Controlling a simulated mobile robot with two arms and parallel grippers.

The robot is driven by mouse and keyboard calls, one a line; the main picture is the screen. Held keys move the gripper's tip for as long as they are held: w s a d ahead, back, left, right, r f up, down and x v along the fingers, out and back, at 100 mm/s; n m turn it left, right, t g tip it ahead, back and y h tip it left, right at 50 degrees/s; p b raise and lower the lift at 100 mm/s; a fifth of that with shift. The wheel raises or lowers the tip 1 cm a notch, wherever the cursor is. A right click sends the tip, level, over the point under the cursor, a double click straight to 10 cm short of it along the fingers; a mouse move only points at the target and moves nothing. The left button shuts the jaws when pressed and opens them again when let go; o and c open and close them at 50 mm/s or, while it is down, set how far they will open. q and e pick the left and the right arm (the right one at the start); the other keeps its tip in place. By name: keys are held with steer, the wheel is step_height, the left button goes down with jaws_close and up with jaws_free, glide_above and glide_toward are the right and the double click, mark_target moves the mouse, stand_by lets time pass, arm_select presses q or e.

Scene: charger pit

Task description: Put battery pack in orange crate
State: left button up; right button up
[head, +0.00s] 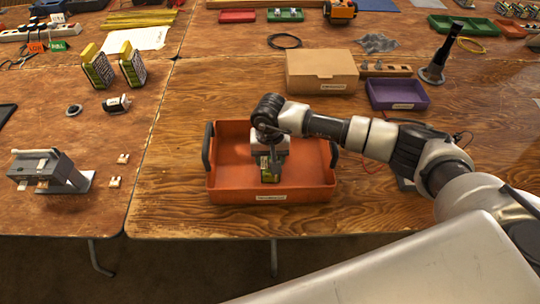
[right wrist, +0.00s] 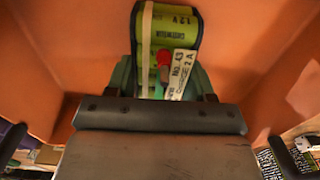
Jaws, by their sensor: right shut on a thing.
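The orange crate (head: 312,190) stands on the wooden table in the head view, with dark handles at its left and right ends. My right gripper (head: 270,164) reaches down into it and is shut on a green and black battery pack (head: 265,172). The pack is inside the crate's walls, near the front middle. In the right wrist view the battery pack (right wrist: 166,40) shows its label between the gripper's fingers, with the orange crate (right wrist: 80,50) around it. I cannot tell whether the pack touches the crate floor. My left gripper is not in view.
A cardboard box (head: 320,72) and a purple bin (head: 397,94) stand behind the crate. Two more green and black packs (head: 97,68) stand on the left table. A grey device (head: 48,170) sits at far left. Bare table lies left and front of the crate.

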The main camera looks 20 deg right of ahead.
steer(key=shift+f, duration=0.1)
steer(key=o, duration=1.4)
steer(key=shift+c, duration=0.2)
steer(key=shift+r, duration=0.2)
step_height(320, 180, up, 12)
steer(key=b, duration=0.1)
steer(key=shift+b, duration=0.3)
